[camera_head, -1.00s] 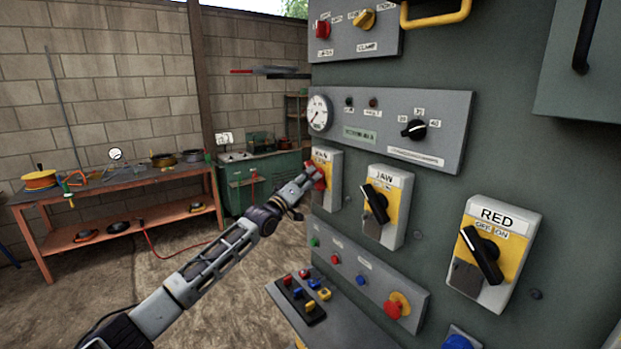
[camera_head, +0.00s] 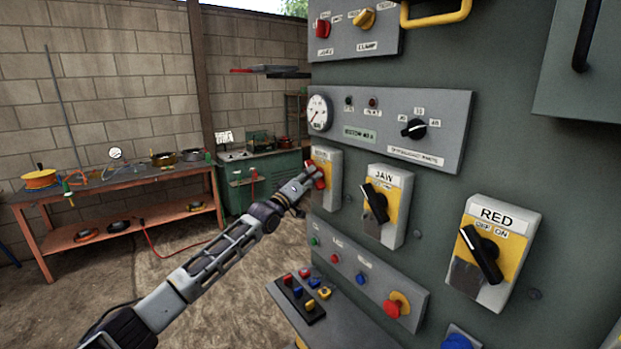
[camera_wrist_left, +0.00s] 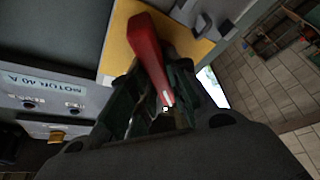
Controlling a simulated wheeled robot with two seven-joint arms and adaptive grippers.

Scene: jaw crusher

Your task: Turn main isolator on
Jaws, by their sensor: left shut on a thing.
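The main isolator (camera_head: 328,163) is a grey and yellow switch box with a red handle, at the left end of the row of isolators on the green machine. My left gripper (camera_head: 312,181) is at its front, shut on the red handle. In the left wrist view the red handle (camera_wrist_left: 147,45) stands out from the yellow plate (camera_wrist_left: 195,48), its lower end between the fingers of my left gripper (camera_wrist_left: 160,105). The gripper partly covers the box in the head view. My right gripper is not in view.
The JAW isolator (camera_head: 388,205) and RED isolator (camera_head: 492,252) with black handles are to the right. A gauge panel (camera_head: 450,130) is above; a button panel (camera_head: 350,265) is below. A workbench (camera_head: 120,185) stands at the left by the wall. Floor between is mostly open.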

